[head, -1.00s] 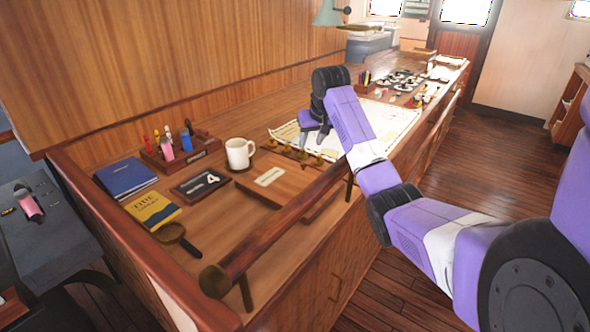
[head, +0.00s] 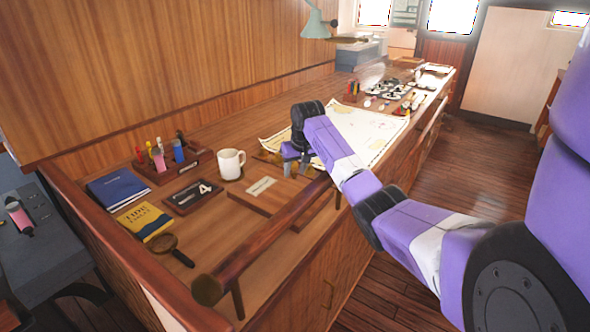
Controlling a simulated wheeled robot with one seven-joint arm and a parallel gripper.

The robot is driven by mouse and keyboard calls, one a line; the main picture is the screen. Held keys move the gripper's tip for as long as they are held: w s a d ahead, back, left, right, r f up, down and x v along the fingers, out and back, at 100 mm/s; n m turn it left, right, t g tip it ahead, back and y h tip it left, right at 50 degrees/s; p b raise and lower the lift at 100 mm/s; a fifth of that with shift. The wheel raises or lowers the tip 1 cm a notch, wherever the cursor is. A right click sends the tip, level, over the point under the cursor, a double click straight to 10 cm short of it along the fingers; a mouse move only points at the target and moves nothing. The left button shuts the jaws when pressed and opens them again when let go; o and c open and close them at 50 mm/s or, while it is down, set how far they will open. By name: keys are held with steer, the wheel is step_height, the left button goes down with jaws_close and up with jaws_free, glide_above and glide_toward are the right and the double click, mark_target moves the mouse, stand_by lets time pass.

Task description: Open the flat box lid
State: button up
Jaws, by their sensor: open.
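The flat box (head: 272,198) is a low wooden box on the desk in the head view. Its lid looks closed and carries a pale label plate (head: 261,186). My gripper (head: 291,168) is open and low at the box's far right part, pointing down. Its fingers partly hide that side of the box and the brass pieces behind it. I cannot tell whether the fingers touch the lid.
A white mug (head: 230,164) stands just left of the box. A wooden rail (head: 262,243) runs along the desk's front edge, close to the box. A dark number plaque (head: 192,195), a yellow book (head: 145,221), a magnifying glass (head: 168,245) and a chart (head: 365,130) lie around.

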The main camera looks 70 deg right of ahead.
jaws_close()
stand_by(1.4)
